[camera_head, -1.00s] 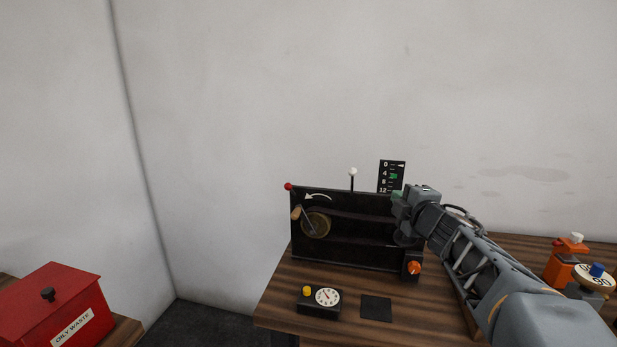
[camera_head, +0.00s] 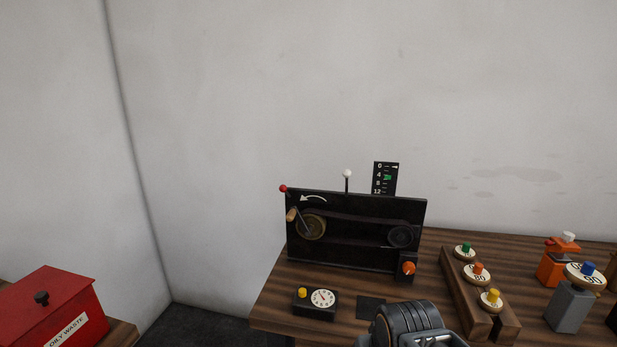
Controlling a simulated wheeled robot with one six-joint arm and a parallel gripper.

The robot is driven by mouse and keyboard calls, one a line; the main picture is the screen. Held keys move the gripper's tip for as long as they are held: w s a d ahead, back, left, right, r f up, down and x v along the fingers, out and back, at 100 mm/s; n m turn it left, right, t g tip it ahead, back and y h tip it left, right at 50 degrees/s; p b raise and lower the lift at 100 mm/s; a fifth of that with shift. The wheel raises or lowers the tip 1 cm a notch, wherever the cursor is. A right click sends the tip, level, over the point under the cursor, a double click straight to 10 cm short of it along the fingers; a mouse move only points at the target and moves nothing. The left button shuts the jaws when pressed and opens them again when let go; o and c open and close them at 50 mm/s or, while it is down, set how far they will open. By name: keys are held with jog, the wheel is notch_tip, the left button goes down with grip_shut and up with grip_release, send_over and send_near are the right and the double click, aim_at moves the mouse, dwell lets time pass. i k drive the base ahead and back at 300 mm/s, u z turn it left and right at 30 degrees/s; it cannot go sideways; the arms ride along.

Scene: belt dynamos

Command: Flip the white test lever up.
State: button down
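The white test lever (camera_head: 347,175) is a white ball on a thin dark rod. It stands upright above the top edge of the black dynamo panel (camera_head: 355,257), a little left of the scale plate. Only the part above the panel shows. A dark rounded part of my arm is at the bottom edge, right of the middle, in front of the bench. My gripper's fingers are not in view, so I cannot see whether they are open or shut. Nothing of my arm touches the lever in this view.
A scale plate (camera_head: 385,178) stands right of the lever, and a red-knobbed lever (camera_head: 283,188) is at the panel's left corner. A black gauge box (camera_head: 316,311) sits in front. A wooden rack (camera_head: 455,281) with several round pieces stands right. Space above the panel is clear.

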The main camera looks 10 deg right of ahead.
aim_at(346, 174)
jog(key=i, duration=0.45)
jog(key=u, duration=1.8)
